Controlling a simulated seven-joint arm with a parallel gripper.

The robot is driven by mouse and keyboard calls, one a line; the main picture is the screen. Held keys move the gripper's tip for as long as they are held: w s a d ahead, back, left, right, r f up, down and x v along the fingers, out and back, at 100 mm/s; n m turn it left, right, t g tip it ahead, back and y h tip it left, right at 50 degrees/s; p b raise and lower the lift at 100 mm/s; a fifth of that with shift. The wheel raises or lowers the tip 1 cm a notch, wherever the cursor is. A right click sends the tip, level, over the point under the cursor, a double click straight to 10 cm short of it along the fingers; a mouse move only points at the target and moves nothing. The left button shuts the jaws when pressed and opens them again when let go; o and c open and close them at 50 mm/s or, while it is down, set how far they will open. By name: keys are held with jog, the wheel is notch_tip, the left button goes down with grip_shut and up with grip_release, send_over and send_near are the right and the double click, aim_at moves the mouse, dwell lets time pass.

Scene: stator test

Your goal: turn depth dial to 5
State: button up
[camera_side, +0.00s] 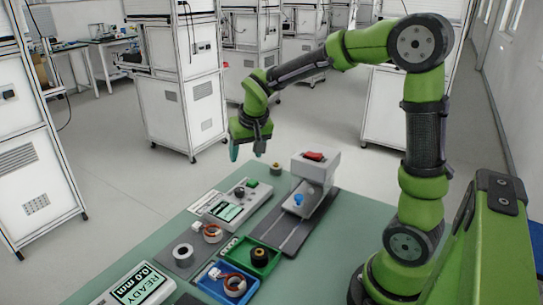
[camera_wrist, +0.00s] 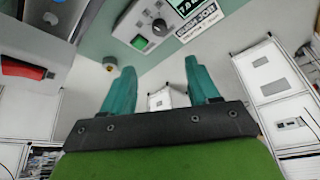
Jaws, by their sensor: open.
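A grey box (camera_side: 228,206) with a lit screen, a dark round knob (camera_side: 240,191) and a green button (camera_side: 251,182) lies on the green table. In the wrist view the knob (camera_wrist: 160,27) sits on the box beside a dark recess, with the green button (camera_wrist: 139,42) close by. No label reading "depth" is legible, so I cannot tell for certain that this knob is the depth dial, nor its setting. My gripper (camera_side: 248,150) is open and empty, raised beyond the table's far edge. In the wrist view its two teal fingers (camera_wrist: 159,66) are apart.
A grey press-like unit (camera_side: 313,175) with a red top switch and blue knob stands right of the box. A small brass-and-black knob (camera_side: 275,168) stands at the table's far edge. Coils, a green tray (camera_side: 236,246), a blue tray (camera_side: 211,288) and a READY gauge (camera_side: 137,285) lie nearer.

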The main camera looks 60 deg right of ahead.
aim_at(239, 189)
jog(key=x, duration=1.6)
jog(key=shift+f, duration=0.2)
jog(key=c, duration=1)
jog(key=n+y, duration=0.1)
jog(key=n, duration=0.1)
jog(key=n+y, duration=0.1)
jog(key=n, duration=0.2)
jog(key=shift+d+t, duration=0.2)
jog(key=shift+t, duration=0.1)
jog(key=shift+n+y, duration=0.7)
jog(key=shift+n, duration=1.2)
